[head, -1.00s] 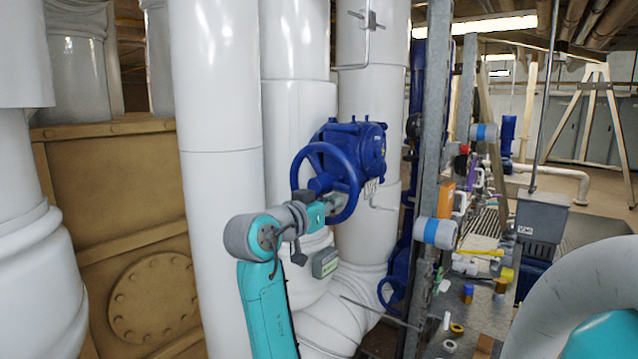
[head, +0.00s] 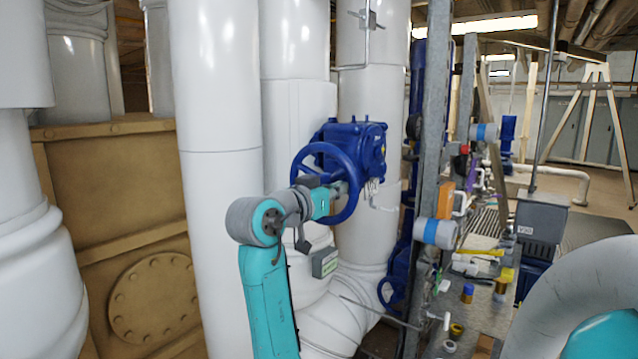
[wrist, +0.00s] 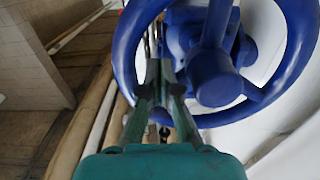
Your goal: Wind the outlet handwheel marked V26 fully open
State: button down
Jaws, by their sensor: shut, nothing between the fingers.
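The blue handwheel (head: 325,148) is mounted on a blue gearbox (head: 372,150) between the white pipes in the head view. In the wrist view its rim (wrist: 124,62) curves around the hub (wrist: 216,86), filling the upper right. My gripper (head: 341,188) is at the wheel's face, within the rim's outline, and hides part of the spokes. In the wrist view my gripper (wrist: 158,72) is shut and empty, its fingertips left of the hub, between hub and left rim. I cannot tell whether they touch a spoke. No V26 marking is readable on the wheel.
A small grey-green tag box (head: 324,262) sits on the pipe below the wheel. A thin rod (head: 372,312) sticks out low down. A grey steel post (head: 432,150) stands to the right, then a bench (head: 470,325) cluttered with small parts.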

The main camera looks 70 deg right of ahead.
jog(key=shift+r, duration=0.1)
jog(key=shift+w+r, duration=0.15)
jog(key=shift+r, duration=0.6)
jog(key=shift+w+d+r, duration=0.1)
jog(key=shift+w+r, duration=0.35)
jog(key=shift+r, duration=0.3)
